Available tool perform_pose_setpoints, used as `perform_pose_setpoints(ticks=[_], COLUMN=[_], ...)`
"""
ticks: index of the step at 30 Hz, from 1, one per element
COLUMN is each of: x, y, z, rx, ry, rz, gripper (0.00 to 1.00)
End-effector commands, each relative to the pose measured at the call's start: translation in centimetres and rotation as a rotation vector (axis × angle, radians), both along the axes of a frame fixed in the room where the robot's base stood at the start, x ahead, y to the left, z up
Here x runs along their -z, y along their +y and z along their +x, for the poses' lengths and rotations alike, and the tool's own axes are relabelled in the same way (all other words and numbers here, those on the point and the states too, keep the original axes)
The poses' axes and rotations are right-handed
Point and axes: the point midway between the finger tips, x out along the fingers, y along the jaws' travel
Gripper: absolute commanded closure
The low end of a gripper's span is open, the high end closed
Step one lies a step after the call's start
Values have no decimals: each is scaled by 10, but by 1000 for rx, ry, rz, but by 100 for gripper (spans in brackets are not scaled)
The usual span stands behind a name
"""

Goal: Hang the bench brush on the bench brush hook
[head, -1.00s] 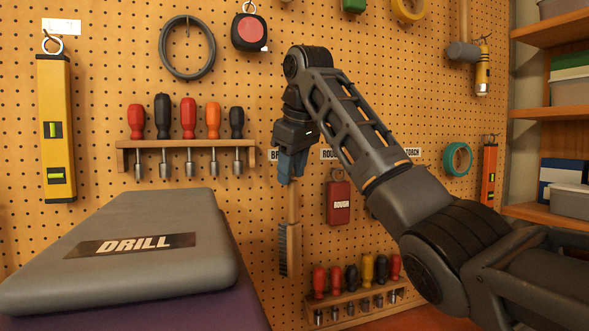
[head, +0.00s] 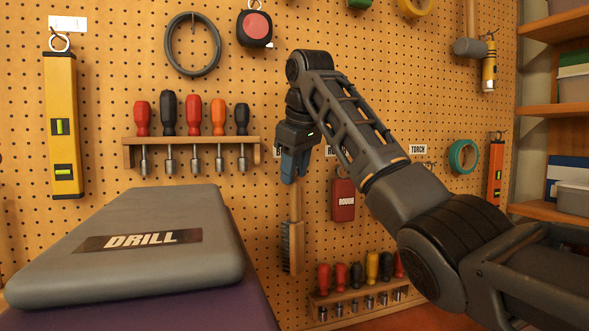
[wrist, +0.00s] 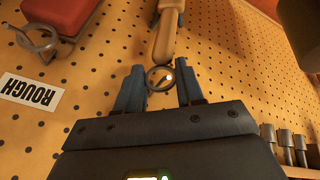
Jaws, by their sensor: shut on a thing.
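The bench brush hangs downward below my gripper (head: 294,180), with its wooden handle (head: 295,205) up and its dark bristles (head: 289,248) down. My gripper is shut on the brush at the handle's ring end, close to the pegboard. In the wrist view my gripper's fingertips (wrist: 160,85) stand on either side of the metal ring (wrist: 150,84), with the handle (wrist: 165,38) beyond. A small bright tip shows inside the ring; I cannot tell whether it is the hook and bears the brush. In the head view the hook is hidden behind my gripper, and its label is mostly covered.
The red ROUGH block (head: 343,200) hangs just right of the brush. Screwdriver racks are at upper left (head: 190,143) and lower right (head: 365,297). The grey DRILL case (head: 130,255) fills the lower left. Bare pegboard lies around the brush.

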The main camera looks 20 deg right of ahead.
Motion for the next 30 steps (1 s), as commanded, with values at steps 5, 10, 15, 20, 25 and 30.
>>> perform_pose_setpoints(ticks=[5, 10, 15, 20, 25, 30], x=[0, 0, 0, -1, -14, -39], y=[0, 0, 0, 0, 0, -2], z=[0, 0, 0, 0, -7, -16], rx=[0, 0, 0, 0, 0, 2], ry=[-1, -1, 0, 0, -4, -7], rz=[0, 0, 0, 0, 0, -3], gripper=[56, 40, 33, 33, 33, 33])
